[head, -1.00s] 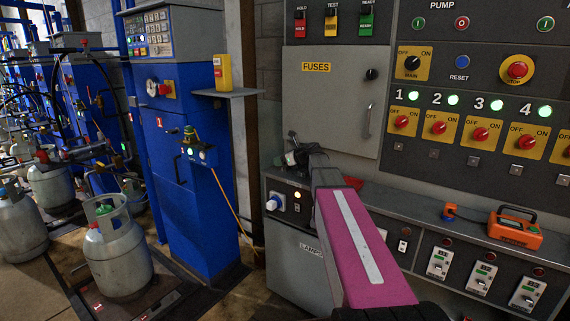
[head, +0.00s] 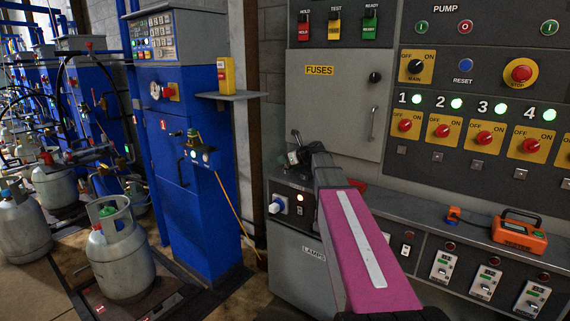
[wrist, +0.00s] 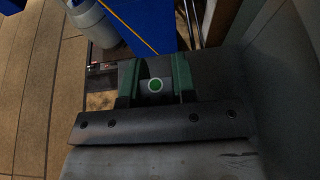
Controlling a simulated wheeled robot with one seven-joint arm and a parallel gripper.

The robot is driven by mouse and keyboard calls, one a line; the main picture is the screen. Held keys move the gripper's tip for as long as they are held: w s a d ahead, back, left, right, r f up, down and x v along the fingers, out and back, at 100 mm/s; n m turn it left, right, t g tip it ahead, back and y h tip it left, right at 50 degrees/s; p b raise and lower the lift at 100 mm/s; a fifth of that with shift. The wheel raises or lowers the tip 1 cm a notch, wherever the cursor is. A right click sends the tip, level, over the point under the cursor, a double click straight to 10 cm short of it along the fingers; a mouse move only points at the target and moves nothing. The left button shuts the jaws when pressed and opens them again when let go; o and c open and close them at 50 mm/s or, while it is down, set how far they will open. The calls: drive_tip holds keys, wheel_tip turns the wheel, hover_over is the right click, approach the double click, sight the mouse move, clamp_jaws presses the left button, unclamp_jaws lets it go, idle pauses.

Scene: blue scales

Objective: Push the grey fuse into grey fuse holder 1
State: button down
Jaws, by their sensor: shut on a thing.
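My gripper (wrist: 155,85) shows in the wrist view with two green fingers on a dark bar. In the head view my gripper (head: 296,155) is small and partly hidden by my magenta arm, in front of the panel's left edge. The door marked FUSES (head: 335,110) looks shut, with its handle on the right. I see no fuse holder in either view.
A grey ledge (head: 455,205) runs below the panel, with an orange device (head: 519,233) on it. A blue cabinet (head: 190,190) with a small shelf (head: 228,96) stands to the left.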

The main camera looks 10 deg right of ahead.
drive_tip(key=r, duration=0.2)
drive_tip(key=shift+s+a+r, duration=0.15)
drive_tip(key=shift+a+r, duration=0.15)
drive_tip(key=shift+r, duration=0.05)
drive_tip(key=s+a+r, duration=0.4)
drive_tip(key=a+r, duration=0.2)
drive_tip(key=a, duration=0.4)
drive_tip(key=w+d+f, duration=0.2)
drive_tip(key=w+d, duration=0.2)
drive_tip(key=d, duration=0.6)
drive_tip(key=shift+w+d, duration=0.15)
drive_tip(key=shift+d, duration=0.15)
drive_tip(key=shift+f, duration=0.3)
drive_tip(key=shift+f, duration=2.7)
drive_tip(key=shift+f, duration=1.2)
drive_tip(key=c, duration=0.8)
unclamp_jaws()
